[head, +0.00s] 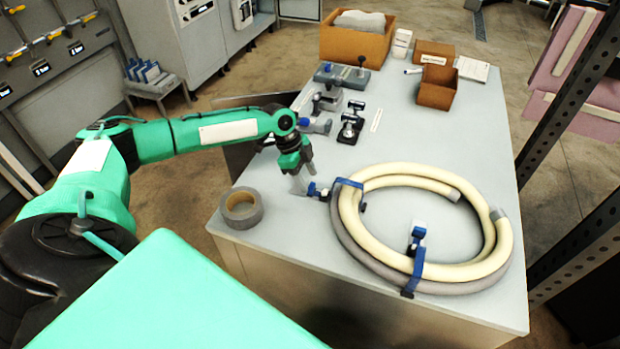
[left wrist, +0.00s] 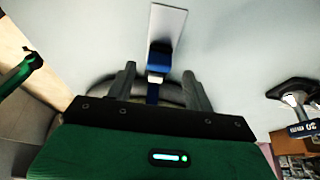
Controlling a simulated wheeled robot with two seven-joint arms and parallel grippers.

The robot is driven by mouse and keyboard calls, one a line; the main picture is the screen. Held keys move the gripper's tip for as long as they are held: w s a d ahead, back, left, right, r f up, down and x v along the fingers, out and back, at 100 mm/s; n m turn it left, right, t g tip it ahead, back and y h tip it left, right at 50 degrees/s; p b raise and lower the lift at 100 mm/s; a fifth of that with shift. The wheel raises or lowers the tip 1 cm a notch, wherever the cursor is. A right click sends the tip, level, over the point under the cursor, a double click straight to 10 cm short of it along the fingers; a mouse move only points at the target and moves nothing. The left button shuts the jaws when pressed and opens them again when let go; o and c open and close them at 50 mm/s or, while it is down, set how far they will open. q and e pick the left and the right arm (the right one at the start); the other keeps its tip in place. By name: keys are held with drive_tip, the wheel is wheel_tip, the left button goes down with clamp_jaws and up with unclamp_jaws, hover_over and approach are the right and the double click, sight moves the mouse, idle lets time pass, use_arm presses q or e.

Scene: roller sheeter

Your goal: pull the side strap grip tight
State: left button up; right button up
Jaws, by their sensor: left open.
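A coil of cream and grey hose (head: 372,238) lies on the grey table. A blue side strap (head: 347,184) wraps its left side, and its blue grip (head: 313,190) sticks out left. My left gripper (head: 300,188) points down at this grip. In the left wrist view, my left gripper (left wrist: 159,75) is open, with a finger on each side of the blue grip (left wrist: 159,57); contact cannot be told. A second blue strap (head: 413,275), with an upright grip (head: 418,234), wraps the front of the coil. My right gripper is out of view.
A roll of grey tape (head: 241,207) lies at the table's left edge. Metal clamp-like tools (head: 350,123) and a grey device (head: 342,77) stand behind my gripper. Cardboard boxes (head: 437,87) are farther back. The table right of the tools is clear.

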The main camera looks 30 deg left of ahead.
use_arm(q)
drive_tip(key=shift+x, duration=1)
drive_tip(key=shift+d+f+p, duration=0.2)
drive_tip(key=shift+f+p, duration=0.1)
drive_tip(key=shift+f, duration=0.1)
drive_tip(key=shift+c, duration=0.4)
clamp_jaws()
drive_tip(key=a, duration=0.2)
drive_tip(key=s+a+b, duration=0.1)
drive_tip(key=a, duration=0.1)
drive_tip(key=shift+s+a, duration=0.1)
drive_tip(key=shift+a, duration=0.25)
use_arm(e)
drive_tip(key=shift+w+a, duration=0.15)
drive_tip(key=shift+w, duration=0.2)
use_arm(q)
drive_tip(key=shift+o, duration=0.4)
unclamp_jaws()
